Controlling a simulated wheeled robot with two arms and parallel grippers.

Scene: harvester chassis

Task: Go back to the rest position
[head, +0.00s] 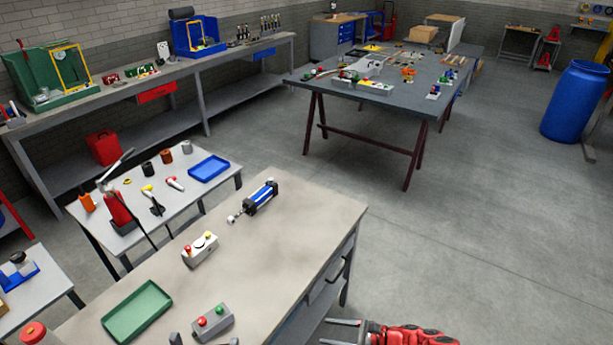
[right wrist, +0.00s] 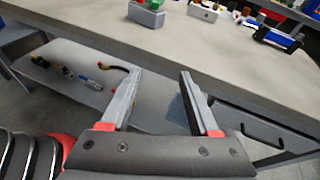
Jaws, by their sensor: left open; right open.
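My right gripper (head: 323,331) comes in at the bottom edge of the head view, beside the right side of the near workbench (head: 290,235). Its two fingers are spread with nothing between them. In the right wrist view the same gripper (right wrist: 160,74) points at the bench's front, with a lower shelf behind the fingers. My left gripper (head: 205,341) shows only as two grey fingertips at the bottom edge of the head view, over the near workbench. The tips are apart, and I see nothing held. The rest of it is out of frame.
The near bench holds a green tray (head: 137,310), a grey button box (head: 212,322), a white button box (head: 200,249) and a blue-black cylinder (head: 260,197). A drawer handle (right wrist: 262,132) sticks out near my right gripper. Open floor (head: 450,250) lies to the right.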

